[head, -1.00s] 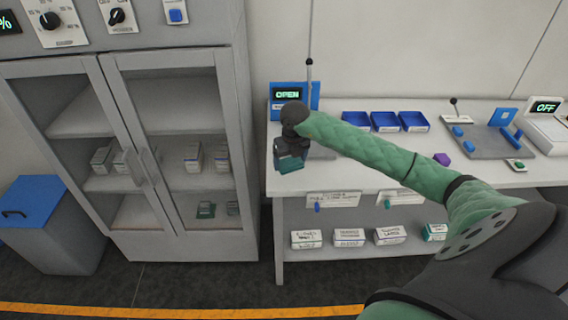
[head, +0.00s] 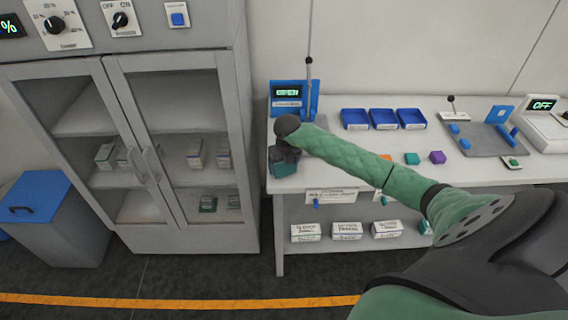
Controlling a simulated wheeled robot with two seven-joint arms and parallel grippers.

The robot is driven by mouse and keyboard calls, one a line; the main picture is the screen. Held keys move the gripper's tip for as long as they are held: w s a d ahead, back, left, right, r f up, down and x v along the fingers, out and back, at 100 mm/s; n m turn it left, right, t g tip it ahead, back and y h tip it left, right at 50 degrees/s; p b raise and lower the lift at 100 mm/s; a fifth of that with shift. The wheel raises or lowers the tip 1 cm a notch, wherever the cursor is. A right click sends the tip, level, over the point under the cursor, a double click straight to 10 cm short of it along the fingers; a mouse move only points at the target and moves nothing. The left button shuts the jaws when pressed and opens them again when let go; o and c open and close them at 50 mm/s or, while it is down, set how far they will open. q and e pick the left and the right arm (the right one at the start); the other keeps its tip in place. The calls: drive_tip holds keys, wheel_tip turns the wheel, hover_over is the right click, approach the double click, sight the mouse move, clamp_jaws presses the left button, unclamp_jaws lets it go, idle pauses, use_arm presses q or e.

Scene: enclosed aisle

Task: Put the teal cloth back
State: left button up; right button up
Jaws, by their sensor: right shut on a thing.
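My right gripper (head: 285,156) is at the left end of the white bench, in front of the blue device. It is shut on a dark teal piece, which I take to be the teal cloth (head: 282,169). The dark gripper hides the cloth's upper part. Whether the cloth touches the bench top is hard to tell. My left gripper is not in view.
The bench (head: 340,173) holds blue trays (head: 383,119), a teal block (head: 412,158), a purple block (head: 437,157) and a blue device with a lit display (head: 287,92). A glass-door cabinet (head: 240,150) stands at left, beside a blue-lidded bin (head: 38,195). Labelled boxes (head: 347,230) line the lower shelf.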

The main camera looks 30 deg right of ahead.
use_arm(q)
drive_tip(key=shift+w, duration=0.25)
use_arm(e)
drive_tip(key=shift+f, duration=0.1)
drive_tip(key=o, duration=0.9)
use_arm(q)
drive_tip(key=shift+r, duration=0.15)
